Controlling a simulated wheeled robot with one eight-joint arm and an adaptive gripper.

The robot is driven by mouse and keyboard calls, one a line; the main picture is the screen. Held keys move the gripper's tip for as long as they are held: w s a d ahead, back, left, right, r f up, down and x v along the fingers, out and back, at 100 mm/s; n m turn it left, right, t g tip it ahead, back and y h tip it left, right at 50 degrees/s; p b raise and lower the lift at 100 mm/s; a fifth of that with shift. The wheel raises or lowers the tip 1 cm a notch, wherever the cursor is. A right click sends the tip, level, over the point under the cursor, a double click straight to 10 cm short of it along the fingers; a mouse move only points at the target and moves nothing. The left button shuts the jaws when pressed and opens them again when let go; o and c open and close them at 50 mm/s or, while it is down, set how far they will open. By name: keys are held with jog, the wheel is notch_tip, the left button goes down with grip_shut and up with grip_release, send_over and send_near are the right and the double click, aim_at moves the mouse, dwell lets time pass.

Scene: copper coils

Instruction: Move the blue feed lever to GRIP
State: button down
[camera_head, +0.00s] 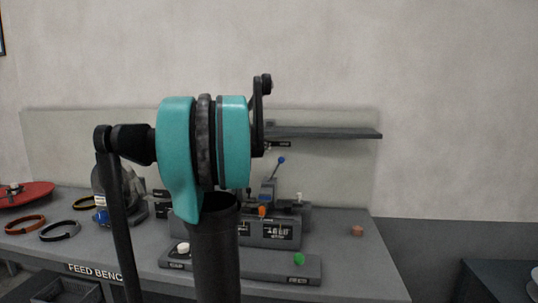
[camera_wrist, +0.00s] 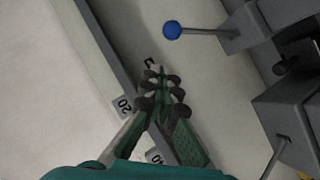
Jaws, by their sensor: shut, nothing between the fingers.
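The blue feed lever (camera_head: 281,160) stands on the grey feed machine (camera_head: 283,232) on the bench. Its round blue knob is at the top of a thin rod that leans to the right in the head view. In the wrist view the blue knob (camera_wrist: 172,30) is at the upper middle, with its rod running right to a grey block. My gripper (camera_wrist: 156,74) is shut and empty, with its fingertips below and left of the knob and apart from it. In the head view my arm hides the gripper. I cannot read a GRIP mark.
A dark shelf (camera_head: 340,132) juts out above the machine. A front panel (camera_head: 250,268) carries a white knob (camera_head: 183,249) and a green knob (camera_head: 299,259). Coloured rings lie at the left of the bench. The bench's right end holds a small brown piece (camera_head: 357,231).

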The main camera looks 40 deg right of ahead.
jog(key=v, duration=0.7)
jog(key=shift+r, duration=0.2)
jog(key=shift+s, duration=0.15)
